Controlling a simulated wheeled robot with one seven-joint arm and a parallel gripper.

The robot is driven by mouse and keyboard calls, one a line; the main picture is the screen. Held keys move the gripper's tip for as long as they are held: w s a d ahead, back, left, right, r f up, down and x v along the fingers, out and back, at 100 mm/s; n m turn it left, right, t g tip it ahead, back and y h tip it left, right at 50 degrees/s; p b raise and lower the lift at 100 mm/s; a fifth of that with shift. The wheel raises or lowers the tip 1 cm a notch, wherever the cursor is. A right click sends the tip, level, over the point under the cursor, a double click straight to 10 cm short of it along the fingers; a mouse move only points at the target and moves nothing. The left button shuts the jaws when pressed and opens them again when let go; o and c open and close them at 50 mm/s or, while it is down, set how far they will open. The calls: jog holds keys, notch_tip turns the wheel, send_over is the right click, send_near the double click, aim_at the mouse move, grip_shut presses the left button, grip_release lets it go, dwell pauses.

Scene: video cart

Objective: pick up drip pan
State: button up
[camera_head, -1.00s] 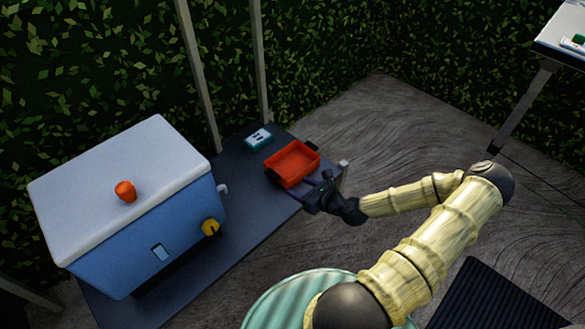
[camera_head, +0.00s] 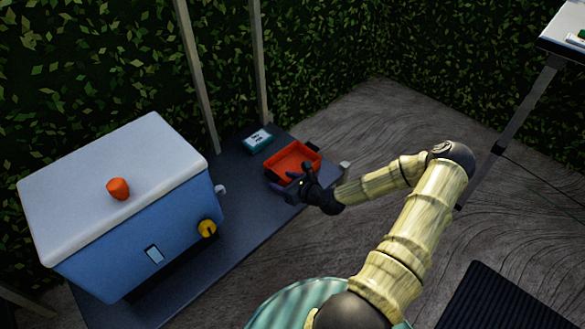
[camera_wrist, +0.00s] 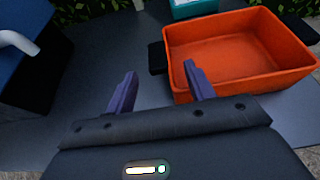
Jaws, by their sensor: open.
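The drip pan is an orange-red rectangular tray with dark handles at its ends. In the head view the drip pan (camera_head: 291,158) sits on the right end of the dark cart shelf, partly hidden by my gripper. In the wrist view the drip pan (camera_wrist: 235,50) fills the upper right and looks empty, with one black handle on its left end. My gripper (camera_wrist: 160,84) is open and empty. Its right finger overlaps the pan's near wall in the picture, and its left finger is left of the pan. I cannot tell whether it touches the pan.
A blue box with a white lid (camera_head: 120,190), an orange knob and a yellow dial stands on the left of the shelf (camera_head: 235,215). A small teal box (camera_head: 257,140) lies just behind the pan. Two upright posts rise at the back. Bare shelf lies left of the pan.

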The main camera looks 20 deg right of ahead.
aim_at(278, 179)
jog(key=b+x, duration=0.1)
jog(key=x, duration=0.3)
jog(key=shift+w+f+b, duration=0.1)
jog(key=shift+f+b, duration=0.05)
jog(key=shift+b, duration=0.2)
grip_shut()
notch_tip(278, 179, up, 10)
jog(key=p, duration=0.6)
jog(key=shift+a, duration=0.1)
dwell(0.5)
